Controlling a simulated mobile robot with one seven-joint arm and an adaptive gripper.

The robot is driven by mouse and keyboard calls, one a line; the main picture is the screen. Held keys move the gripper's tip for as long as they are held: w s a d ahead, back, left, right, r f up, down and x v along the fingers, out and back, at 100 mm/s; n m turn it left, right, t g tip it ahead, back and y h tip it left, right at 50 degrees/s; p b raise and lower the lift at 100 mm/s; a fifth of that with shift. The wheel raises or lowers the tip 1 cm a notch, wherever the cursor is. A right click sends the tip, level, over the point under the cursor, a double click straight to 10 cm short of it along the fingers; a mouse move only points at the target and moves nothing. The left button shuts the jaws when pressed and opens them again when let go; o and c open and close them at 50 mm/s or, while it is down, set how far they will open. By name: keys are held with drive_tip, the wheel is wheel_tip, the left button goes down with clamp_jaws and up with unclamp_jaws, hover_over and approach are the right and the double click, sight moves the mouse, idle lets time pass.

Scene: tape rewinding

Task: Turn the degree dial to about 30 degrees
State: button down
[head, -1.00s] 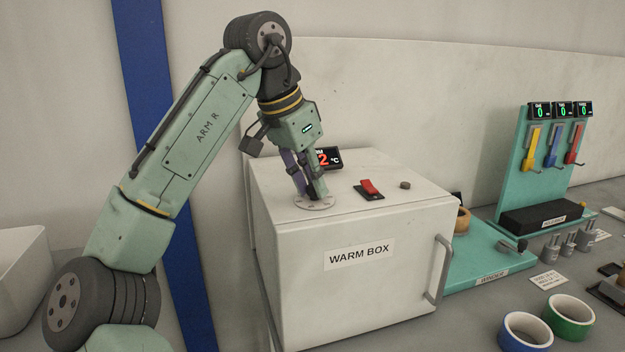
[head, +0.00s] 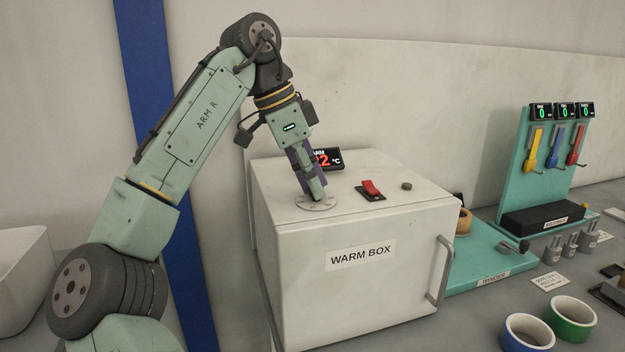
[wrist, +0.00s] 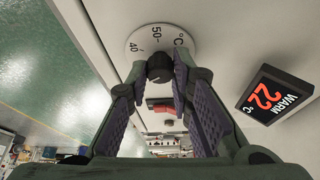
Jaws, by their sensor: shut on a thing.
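The degree dial (head: 316,204) lies on top of the white warm box (head: 405,268), at its left front. In the wrist view its pale scale plate (wrist: 148,43) shows the marks 40 and 50 and a °C sign, and its dark knob (wrist: 160,68) sits between my fingertips. My gripper (head: 314,195) points down at the dial and is shut on the knob. The other scale marks are hidden.
A red rocker switch (head: 370,188) and a small dark round knob (head: 406,186) are right of the dial on the box top. The winder (head: 480,262) stands right of the box. Blue (head: 527,333) and green (head: 572,318) tape rolls lie at the front right.

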drive_tip(key=c, duration=1.4)
unclamp_jaws()
drive_tip(key=shift+r, duration=0.1)
drive_tip(key=v, duration=0.7)
drive_tip(key=shift+a+r, duration=0.15)
